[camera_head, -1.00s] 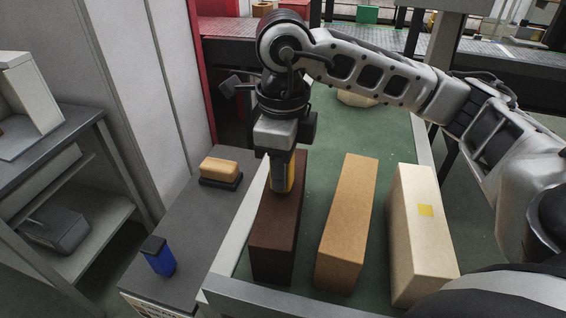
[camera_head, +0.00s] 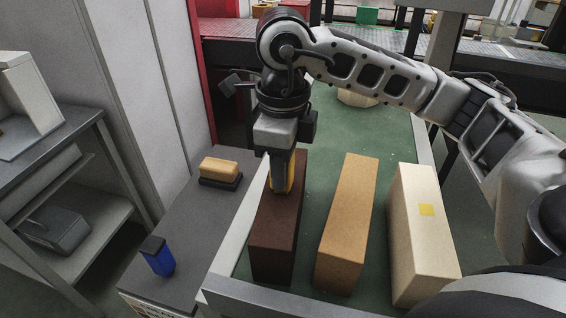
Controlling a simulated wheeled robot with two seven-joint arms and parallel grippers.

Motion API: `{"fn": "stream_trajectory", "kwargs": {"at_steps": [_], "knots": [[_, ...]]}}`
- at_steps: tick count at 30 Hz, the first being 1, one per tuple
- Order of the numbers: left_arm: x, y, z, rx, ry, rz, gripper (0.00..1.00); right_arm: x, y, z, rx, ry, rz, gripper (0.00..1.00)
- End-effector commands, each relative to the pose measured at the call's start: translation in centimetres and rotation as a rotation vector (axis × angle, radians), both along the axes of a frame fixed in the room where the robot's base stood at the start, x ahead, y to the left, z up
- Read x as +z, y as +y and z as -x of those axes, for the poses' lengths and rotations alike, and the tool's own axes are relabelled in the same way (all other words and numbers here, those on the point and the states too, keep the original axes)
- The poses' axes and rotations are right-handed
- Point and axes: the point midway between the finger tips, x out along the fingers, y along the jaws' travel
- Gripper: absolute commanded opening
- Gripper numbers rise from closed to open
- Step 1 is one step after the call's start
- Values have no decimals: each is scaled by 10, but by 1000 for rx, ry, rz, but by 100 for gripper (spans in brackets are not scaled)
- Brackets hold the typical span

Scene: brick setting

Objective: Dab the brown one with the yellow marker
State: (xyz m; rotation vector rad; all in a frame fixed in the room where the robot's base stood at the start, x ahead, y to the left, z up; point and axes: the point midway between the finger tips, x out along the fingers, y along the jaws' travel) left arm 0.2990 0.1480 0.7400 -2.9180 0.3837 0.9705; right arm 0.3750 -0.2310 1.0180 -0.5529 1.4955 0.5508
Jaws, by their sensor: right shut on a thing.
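A dark brown brick (camera_head: 273,236) stands leftmost of three long bricks on the green surface. My right gripper (camera_head: 282,182) points down over its far part, shut on the yellow marker (camera_head: 290,178), which shows between and beside the fingers. The marker's lower end is close to or on the brick's top; I cannot tell if it touches. No yellow mark shows on the brown brick's visible surface. A tan brick (camera_head: 345,225) stands in the middle. My left gripper is not in view.
A grey side ledge (camera_head: 205,215) holds a blue marker-like block (camera_head: 158,257) with a dark cap and a yellow-tan sponge-like block (camera_head: 220,168) on a dark base. A pale object (camera_head: 356,98) sits farther back, partly behind my arm. Green surface shows between the bricks.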

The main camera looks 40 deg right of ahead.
Motion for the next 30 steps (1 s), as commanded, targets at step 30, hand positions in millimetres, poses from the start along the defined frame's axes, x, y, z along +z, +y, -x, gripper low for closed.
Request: {"fn": "stream_trajectory", "kwargs": {"at_steps": [30], "knots": [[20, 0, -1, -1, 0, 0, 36, 34, 0, 0, 0, 1, 0, 18]]}}
